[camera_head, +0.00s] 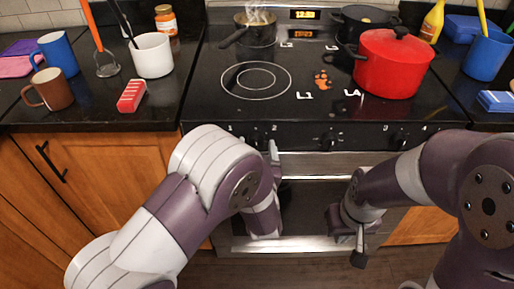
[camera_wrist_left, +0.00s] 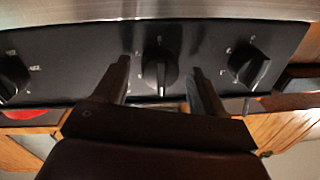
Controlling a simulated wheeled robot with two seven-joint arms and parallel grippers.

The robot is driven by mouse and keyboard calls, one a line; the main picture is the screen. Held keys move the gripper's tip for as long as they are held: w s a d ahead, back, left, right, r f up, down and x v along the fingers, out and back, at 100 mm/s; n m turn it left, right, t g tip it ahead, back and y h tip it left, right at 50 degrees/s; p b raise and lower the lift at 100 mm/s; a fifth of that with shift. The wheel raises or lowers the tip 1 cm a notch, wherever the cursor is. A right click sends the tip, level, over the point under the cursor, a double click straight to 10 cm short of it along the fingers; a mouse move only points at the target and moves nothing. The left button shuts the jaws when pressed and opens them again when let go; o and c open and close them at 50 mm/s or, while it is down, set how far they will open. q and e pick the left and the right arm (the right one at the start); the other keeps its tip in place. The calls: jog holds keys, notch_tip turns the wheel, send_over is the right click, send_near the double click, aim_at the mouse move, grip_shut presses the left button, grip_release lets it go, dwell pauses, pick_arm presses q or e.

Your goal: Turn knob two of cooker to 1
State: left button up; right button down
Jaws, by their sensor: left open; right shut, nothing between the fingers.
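The cooker (camera_head: 300,75) has a black front panel with knobs marked 1 to 4. Knob two (camera_wrist_left: 160,72) is a black knob in the middle of the left wrist view, with a pale mark on it and small white marks around it. My left gripper (camera_wrist_left: 160,80) is open, one finger on each side of this knob; I cannot tell whether they touch it. In the head view the left gripper (camera_head: 273,152) is at the panel by the number 2, and my arm hides most of it. My right gripper (camera_head: 358,250) is shut and empty, low in front of the oven door.
Two more knobs (camera_wrist_left: 250,65) flank knob two in the left wrist view. A red pot (camera_head: 393,65) stands on the right of the cooktop, and a steaming pan (camera_head: 255,28) at the back left. A white cup (camera_head: 152,55) and mugs are on the left counter.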

pick_arm(q)
jog(key=c, duration=1.1)
jog(key=shift+o, duration=0.2)
jog(key=shift+m, duration=0.3)
jog(key=shift+r+m+p, duration=0.1)
jog(key=shift+m+p, duration=0.4)
jog(key=shift+p, duration=0.15)
jog(key=m+p, duration=0.2)
jog(key=m, duration=0.1)
jog(key=shift+m, duration=0.3)
jog(key=m+p, duration=0.2)
jog(key=m, duration=0.1)
jog(key=shift+t, duration=0.3)
jog(key=shift+m+h+p, duration=0.3)
jog(key=shift+m+p, duration=0.4)
jog(key=shift+m, duration=1.2)
